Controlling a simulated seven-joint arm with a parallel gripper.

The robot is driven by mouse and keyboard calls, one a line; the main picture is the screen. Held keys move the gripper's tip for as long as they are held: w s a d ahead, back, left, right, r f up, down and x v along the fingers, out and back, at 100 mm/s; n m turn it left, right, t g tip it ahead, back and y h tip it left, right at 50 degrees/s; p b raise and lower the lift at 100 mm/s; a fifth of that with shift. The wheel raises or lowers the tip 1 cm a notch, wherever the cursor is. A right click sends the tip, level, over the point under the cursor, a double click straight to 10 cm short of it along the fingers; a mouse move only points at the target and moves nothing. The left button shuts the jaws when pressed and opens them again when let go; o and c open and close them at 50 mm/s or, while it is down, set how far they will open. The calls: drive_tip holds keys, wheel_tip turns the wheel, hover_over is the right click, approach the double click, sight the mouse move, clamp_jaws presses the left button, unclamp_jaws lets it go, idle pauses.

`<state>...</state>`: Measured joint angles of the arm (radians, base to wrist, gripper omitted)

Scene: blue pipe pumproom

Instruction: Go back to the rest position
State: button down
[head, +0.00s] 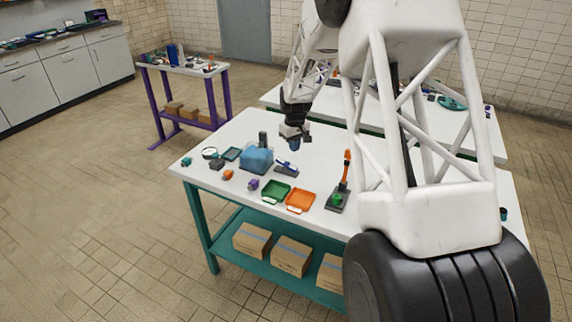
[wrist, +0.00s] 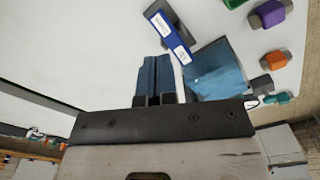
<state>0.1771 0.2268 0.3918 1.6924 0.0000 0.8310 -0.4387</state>
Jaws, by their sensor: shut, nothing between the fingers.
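My gripper (head: 295,144) hangs above the white worktable (head: 240,129), over its back middle part, just above and behind a dark stand with a blue piece (head: 286,169). In the wrist view my gripper's two blue fingers (wrist: 154,76) lie side by side, closed together with nothing between them. A translucent blue box (head: 257,159) stands left of my gripper; it also shows in the wrist view (wrist: 214,70), right of the fingers. The dark stand's blue label (wrist: 168,40) lies ahead of the fingertips.
Green (head: 276,191) and orange (head: 300,200) trays lie near the table's front edge. An orange upright device (head: 346,171) stands right of them. Small parts and a round gauge (head: 209,153) are at the left. Cardboard boxes (head: 291,256) fill the lower shelf. A second white table (head: 480,131) stands behind.

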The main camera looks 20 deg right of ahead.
drive_tip(key=shift+r, duration=0.5)
drive_tip(key=shift+r, duration=0.1)
drive_tip(key=s+a+r+m+t, duration=0.1)
drive_tip(key=s+a+r, duration=0.3)
drive_tip(key=s+r, duration=0.6)
drive_tip(key=s+a+r+m, duration=0.1)
drive_tip(key=s+a+r, duration=0.5)
drive_tip(key=s, duration=0.7)
drive_tip(key=s+a+r, duration=0.1)
drive_tip(key=s+a, duration=0.1)
drive_tip(key=s, duration=1.1)
drive_tip(key=s+a+r+m+t, duration=0.1)
drive_tip(key=s+r, duration=0.1)
drive_tip(key=s, duration=1.1)
drive_tip(key=shift+s+a+t, duration=0.3)
drive_tip(key=shift+s+a, duration=0.1)
